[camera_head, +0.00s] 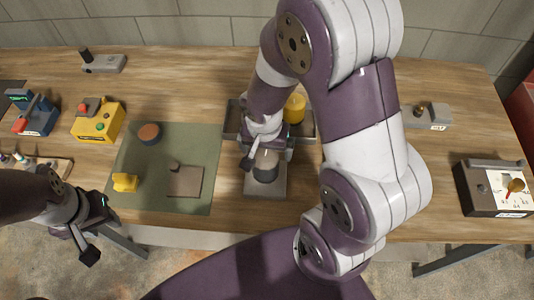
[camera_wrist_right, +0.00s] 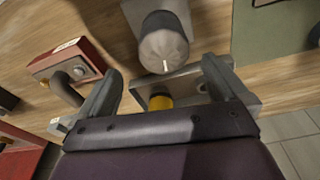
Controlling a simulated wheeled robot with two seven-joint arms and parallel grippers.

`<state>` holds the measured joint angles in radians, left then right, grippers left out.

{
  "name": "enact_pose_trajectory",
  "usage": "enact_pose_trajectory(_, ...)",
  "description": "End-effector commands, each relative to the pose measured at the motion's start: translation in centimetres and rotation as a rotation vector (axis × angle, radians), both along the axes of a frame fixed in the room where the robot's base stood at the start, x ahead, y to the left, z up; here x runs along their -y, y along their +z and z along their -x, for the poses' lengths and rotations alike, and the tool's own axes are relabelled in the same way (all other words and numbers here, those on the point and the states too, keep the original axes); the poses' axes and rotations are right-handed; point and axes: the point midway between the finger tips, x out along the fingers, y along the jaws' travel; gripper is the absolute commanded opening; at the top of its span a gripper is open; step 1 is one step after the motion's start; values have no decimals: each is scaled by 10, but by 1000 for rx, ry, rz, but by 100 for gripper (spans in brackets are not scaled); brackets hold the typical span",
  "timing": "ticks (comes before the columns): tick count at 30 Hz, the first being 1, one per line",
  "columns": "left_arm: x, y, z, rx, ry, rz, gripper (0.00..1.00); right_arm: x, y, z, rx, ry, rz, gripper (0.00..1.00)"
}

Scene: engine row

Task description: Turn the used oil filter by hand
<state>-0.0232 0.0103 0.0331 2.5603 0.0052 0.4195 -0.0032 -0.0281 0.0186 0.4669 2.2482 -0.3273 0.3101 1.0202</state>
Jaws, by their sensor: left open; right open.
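The used oil filter (camera_head: 266,165) is a dark cylinder with a grey ribbed end, standing on a grey block (camera_head: 266,188) at the front middle of the bench. In the right wrist view the filter (camera_wrist_right: 165,48) shows its grey end with a white mark. My right gripper (camera_head: 264,148) is open close to the filter; in the wrist view its fingers (camera_wrist_right: 162,72) stand apart on either side, with the filter centred at or just past the tips. Contact is not visible. My left gripper (camera_head: 94,232) is open and empty off the bench's front edge at left.
A yellow filter (camera_head: 295,108) stands in a grey tray (camera_head: 309,132) behind, partly hidden by my right arm. A green mat (camera_head: 205,150) holds a dark round part, a yellow piece and a brown square. A meter box (camera_head: 480,200) sits far right; a yellow button box (camera_head: 98,121) stands left.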

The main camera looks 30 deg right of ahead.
Motion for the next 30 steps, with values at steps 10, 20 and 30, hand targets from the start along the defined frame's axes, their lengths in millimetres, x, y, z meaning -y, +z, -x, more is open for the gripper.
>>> enact_pose_trajectory(10,0,-23,0,0,0,0,43,6,-74,-8,0,3,-1,100)
enact_pose_trajectory(20,0,-24,0,0,0,0,43,7,-82,-10,0,3,0,100)
enact_pose_trajectory(30,0,-23,0,0,0,0,43,7,-81,-10,1,15,-1,33)
